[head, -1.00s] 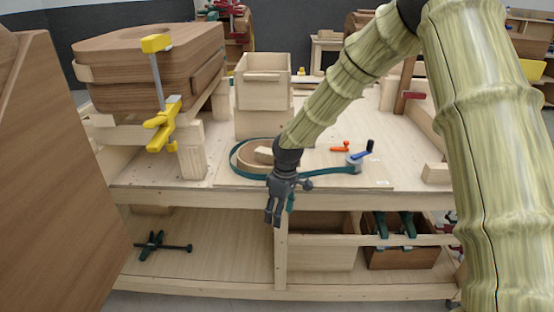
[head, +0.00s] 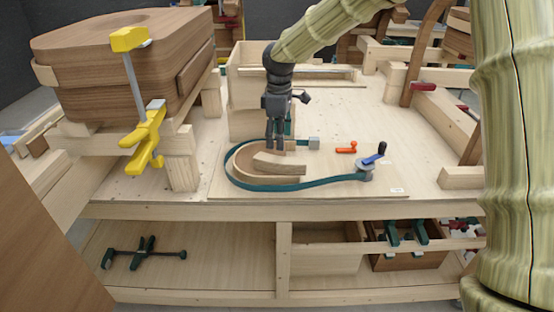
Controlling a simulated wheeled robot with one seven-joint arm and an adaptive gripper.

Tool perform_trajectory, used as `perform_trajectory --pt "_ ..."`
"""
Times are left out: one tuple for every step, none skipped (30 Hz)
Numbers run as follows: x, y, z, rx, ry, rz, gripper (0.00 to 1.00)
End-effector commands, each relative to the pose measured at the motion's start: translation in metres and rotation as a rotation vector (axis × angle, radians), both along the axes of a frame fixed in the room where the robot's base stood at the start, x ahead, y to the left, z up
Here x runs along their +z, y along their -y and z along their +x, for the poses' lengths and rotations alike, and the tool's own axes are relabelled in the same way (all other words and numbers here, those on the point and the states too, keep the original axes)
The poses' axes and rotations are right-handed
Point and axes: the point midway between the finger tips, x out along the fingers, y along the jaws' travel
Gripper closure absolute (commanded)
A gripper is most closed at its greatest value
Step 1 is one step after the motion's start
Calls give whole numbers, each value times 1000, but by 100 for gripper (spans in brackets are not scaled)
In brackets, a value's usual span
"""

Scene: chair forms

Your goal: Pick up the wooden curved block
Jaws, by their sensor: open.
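The wooden curved block (head: 279,164) lies on a thin board on the workbench. A larger curved wooden piece (head: 243,160) and a green band (head: 262,185) curve around its left side. My gripper (head: 275,147) points down just above and behind the block, with its fingertips close to the block's far edge. The gripper is open and holds nothing that I can see. I cannot tell whether the fingertips touch the block.
A band tensioner with a blue handle (head: 374,157) and an orange handle (head: 346,149) lie to the right. A wooden box (head: 250,126) stands behind my gripper. A clamped wooden form with a yellow clamp (head: 147,140) stands at left.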

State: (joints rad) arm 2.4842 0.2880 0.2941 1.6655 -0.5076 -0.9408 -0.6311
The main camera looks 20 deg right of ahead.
Motion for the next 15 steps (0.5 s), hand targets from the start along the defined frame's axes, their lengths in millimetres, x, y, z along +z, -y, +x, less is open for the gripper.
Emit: perform_trajectory --pt "-4 -2 0 2 -2 0 36" --pt "-7 -3 0 3 -2 0 36" --pt "-11 -4 0 4 -3 1 36" --pt "-15 -5 1 5 -3 1 36" --pt "-19 -5 1 6 -3 1 36" --pt "-24 -6 1 7 -3 1 36" --pt "-29 -6 1 8 -3 1 36" --pt "-33 -6 1 9 -4 0 36" --pt "-39 -7 1 9 -4 0 36" --pt "-42 -7 1 9 -2 0 36" --pt "-46 -6 1 8 -2 0 36" --pt "-49 -6 1 8 -3 1 36" --pt "-51 -6 1 7 -2 0 36" --pt "-53 -5 1 7 -2 0 36" --pt "-54 -5 1 6 -2 1 36"
